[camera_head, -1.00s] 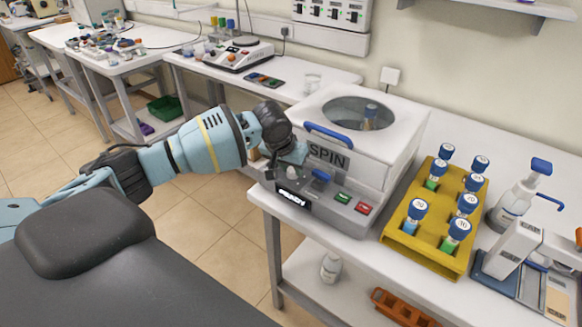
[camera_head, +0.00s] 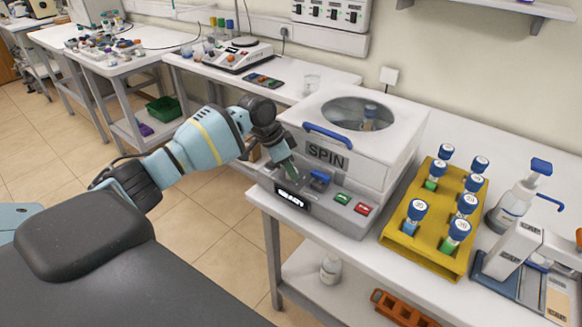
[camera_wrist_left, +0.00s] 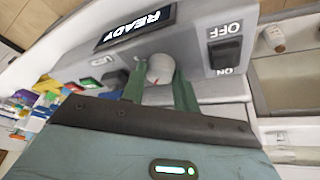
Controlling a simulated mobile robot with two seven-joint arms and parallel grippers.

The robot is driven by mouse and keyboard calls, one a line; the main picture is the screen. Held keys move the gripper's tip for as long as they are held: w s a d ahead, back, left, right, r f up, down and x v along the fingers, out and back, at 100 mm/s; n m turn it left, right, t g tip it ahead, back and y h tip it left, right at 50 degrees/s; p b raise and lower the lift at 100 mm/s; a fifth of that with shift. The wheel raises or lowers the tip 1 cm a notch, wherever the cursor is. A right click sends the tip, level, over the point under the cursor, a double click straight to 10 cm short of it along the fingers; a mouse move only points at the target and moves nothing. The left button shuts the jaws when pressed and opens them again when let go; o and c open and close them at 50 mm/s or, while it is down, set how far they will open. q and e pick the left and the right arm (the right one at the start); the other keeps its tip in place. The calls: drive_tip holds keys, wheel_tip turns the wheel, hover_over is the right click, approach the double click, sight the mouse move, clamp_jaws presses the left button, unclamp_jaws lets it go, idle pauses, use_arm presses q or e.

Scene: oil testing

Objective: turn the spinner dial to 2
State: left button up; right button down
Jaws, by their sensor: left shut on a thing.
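The SPIN machine (camera_head: 372,152) is a white box with a round window in its lid, standing on the bench. Its spinner dial (camera_wrist_left: 160,69) is a small round light-grey knob with a red mark, on the front panel beside the READY display (camera_wrist_left: 140,25). The number the dial points at is not readable. My left gripper (camera_head: 290,171) reaches down to the panel, and in the left wrist view its green fingers (camera_wrist_left: 158,80) are shut on the dial, one on each side. In the head view the gripper mostly hides the dial. My right gripper is not in view.
A black OFF/ON switch (camera_wrist_left: 224,54) is close to the dial. A yellow rack (camera_head: 428,238) of capped tubes and a bottle (camera_head: 516,202) stand to the right.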

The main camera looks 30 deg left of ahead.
use_arm(q)
drive_tip(key=shift+f+m+g+h+b, duration=0.1)
drive_tip(key=shift+m+g+h+b, duration=0.2)
drive_tip(key=shift+m, duration=0.8)
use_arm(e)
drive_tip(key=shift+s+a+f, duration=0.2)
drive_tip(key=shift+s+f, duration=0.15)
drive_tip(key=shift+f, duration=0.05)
use_arm(q)
drive_tip(key=o, duration=1)
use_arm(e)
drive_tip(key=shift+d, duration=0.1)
use_arm(q)
drive_tip(key=v, duration=0.8)
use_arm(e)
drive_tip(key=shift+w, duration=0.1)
